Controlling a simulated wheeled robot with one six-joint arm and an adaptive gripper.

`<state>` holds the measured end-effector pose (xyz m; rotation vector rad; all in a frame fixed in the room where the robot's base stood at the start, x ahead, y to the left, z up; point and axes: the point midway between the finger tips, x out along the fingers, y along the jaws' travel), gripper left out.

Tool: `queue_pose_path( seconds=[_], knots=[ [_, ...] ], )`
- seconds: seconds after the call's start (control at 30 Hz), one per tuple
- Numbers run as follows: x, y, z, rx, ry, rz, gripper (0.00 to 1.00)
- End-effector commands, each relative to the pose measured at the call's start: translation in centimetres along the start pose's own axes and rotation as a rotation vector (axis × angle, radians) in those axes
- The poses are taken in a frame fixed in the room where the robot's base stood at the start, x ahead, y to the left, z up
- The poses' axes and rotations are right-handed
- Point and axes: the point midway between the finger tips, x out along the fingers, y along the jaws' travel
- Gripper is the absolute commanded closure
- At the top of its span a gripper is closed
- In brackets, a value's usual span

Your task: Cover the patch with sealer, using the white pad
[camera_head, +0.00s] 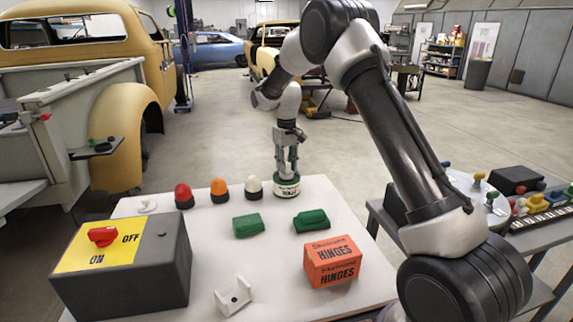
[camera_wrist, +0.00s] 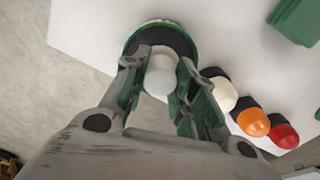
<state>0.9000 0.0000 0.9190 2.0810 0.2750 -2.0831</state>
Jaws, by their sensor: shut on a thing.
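My gripper (camera_head: 288,172) points down at the back of the white table. It is shut on a pale white cylinder, whose rounded end shows between the fingers in the wrist view (camera_wrist: 160,75). I cannot tell whether this is the white pad. Directly below is a round tin (camera_head: 287,188) with a green rim and a pale printed label; its dark top shows around the cylinder in the wrist view (camera_wrist: 164,37). Whether the cylinder touches the tin or reaches into it is hidden. I cannot make out the patch for certain.
Red (camera_head: 183,195), orange (camera_head: 219,191) and cream (camera_head: 253,186) domes stand left of the tin. Two green blocks (camera_head: 248,225) (camera_head: 311,220), an orange hinges box (camera_head: 332,262), a white bracket (camera_head: 233,297) and a large switch box (camera_head: 125,270) occupy the table (camera_head: 205,250).

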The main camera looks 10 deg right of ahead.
Motion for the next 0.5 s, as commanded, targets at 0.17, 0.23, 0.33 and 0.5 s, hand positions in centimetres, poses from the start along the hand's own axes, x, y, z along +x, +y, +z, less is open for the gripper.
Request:
queue_pose_path(
  seconds=[0.17, 0.23, 0.33, 0.5],
  knots=[
    [0.22, 0.00, 0.01, 0.000, 0.000, 0.000, 0.92],
    [0.31, 0.00, 0.00, 0.000, 0.000, 0.000, 0.92],
    [0.43, 0.00, 0.00, 0.000, 0.000, 0.000, 0.92],
    [0.63, 0.00, -0.01, 0.000, 0.000, 0.000, 0.92]
  ],
)
